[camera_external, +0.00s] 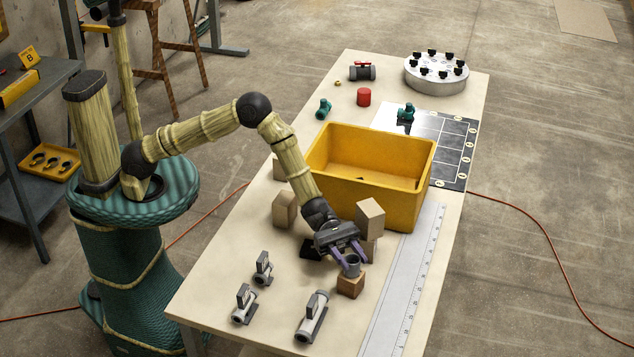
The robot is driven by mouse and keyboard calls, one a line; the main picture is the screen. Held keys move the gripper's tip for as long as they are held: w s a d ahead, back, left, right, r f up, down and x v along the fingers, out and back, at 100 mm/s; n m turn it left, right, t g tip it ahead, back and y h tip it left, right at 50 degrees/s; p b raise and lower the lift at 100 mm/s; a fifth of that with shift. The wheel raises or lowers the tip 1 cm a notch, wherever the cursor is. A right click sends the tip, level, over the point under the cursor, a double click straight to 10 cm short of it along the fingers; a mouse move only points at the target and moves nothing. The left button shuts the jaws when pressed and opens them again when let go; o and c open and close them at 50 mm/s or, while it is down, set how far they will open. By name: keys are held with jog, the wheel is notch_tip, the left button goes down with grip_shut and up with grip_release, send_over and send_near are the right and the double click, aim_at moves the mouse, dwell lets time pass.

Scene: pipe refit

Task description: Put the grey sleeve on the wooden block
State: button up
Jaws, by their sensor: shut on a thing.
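The grey sleeve (352,269) is a short, dark grey hollow cylinder, upright near the front middle of the table. My gripper (347,262) reaches down to it from the upper left, with its purple fingers shut on it. A small brown wooden block (350,286) is directly under the sleeve. The sleeve's lower end appears at the block's top face; I cannot tell whether it rests on it or hovers just above. The fingers hide part of the sleeve's side.
Paler wooden blocks (285,208) stand near the yellow bin (395,197), some stacked (370,216) just behind my gripper. A black object (312,248) lies left of it. Several grey valve fittings (312,318) lie in front. A long ruler (405,280) runs along the right edge.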

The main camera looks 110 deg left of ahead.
jog(key=shift+f, duration=0.2)
jog(key=o, duration=0.9)
jog(key=shift+o, duration=0.2)
jog(key=shift+r, duration=0.15)
jog(key=s+a+r, duration=0.3)
jog(key=r, duration=0.4)
jog(key=shift+s+a, duration=0.25)
jog(key=shift+a, duration=0.05)
jog(key=shift+d, duration=0.1)
